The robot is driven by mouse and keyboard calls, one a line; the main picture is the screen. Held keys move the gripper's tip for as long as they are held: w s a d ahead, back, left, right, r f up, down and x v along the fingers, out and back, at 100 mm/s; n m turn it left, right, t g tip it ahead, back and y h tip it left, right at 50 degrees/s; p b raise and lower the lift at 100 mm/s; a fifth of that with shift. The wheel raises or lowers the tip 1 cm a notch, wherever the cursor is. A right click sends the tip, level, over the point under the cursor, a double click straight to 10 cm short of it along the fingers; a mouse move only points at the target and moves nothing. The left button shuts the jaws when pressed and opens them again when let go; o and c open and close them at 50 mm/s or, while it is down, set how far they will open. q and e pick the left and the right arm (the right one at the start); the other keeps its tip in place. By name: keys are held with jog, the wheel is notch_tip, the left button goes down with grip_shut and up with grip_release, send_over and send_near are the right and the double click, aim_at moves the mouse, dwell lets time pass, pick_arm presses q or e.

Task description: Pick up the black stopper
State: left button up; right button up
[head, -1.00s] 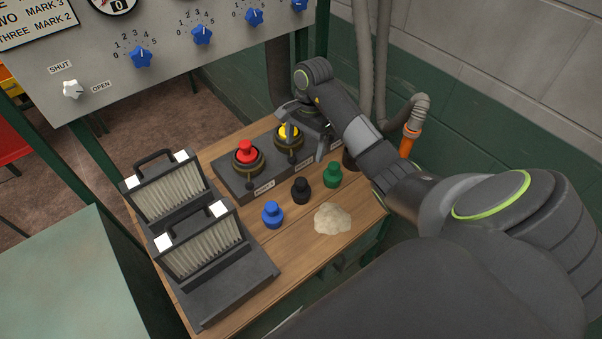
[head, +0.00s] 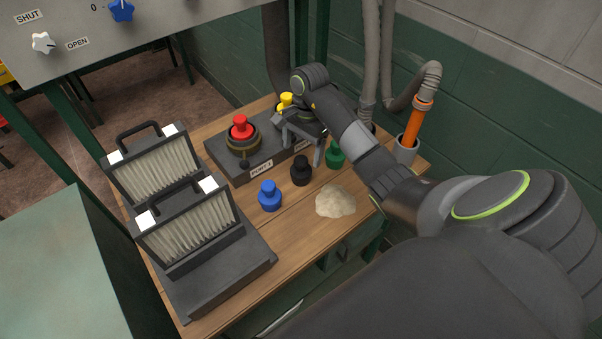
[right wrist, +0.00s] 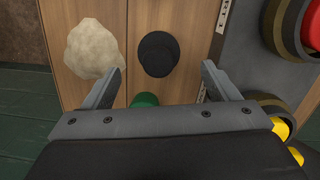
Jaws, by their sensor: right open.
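The black stopper (head: 301,171) stands upright on the wooden table (head: 285,228), between the blue stopper (head: 269,196) and the green stopper (head: 335,155). My right gripper (head: 302,155) is open and empty, above the table close to the black and green stoppers. In the right wrist view the black stopper (right wrist: 158,54) shows ahead, between the lines of the two spread fingers (right wrist: 160,80). The green stopper (right wrist: 145,100) shows partly, behind the gripper's edge. My left gripper is not in view.
A dark block holds the red stopper (head: 240,128) and the yellow stopper (head: 286,101) in ports behind. A pale lump (head: 336,201) lies right of the blue stopper. Filter panels (head: 187,223) stand left. An orange-ended hose (head: 414,123) sits in a grey holder at right.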

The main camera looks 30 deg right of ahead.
aim_at(302, 158)
jog(key=shift+a+f+b, duration=0.15)
jog(key=shift+f+b, duration=0.7)
jog(key=shift+f, duration=0.55)
jog(key=shift+s+f+b, duration=0.1)
jog(key=shift+f+b, duration=0.35)
notch_tip(302, 158, down, 3)
jog(key=shift+s+a+r+p, duration=0.1)
jog(key=shift+a+p, duration=0.05)
jog(key=shift+p, duration=0.8)
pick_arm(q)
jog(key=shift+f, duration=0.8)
pick_arm(e)
jog(key=shift+f, duration=0.3)
jog(key=c, duration=1.1)
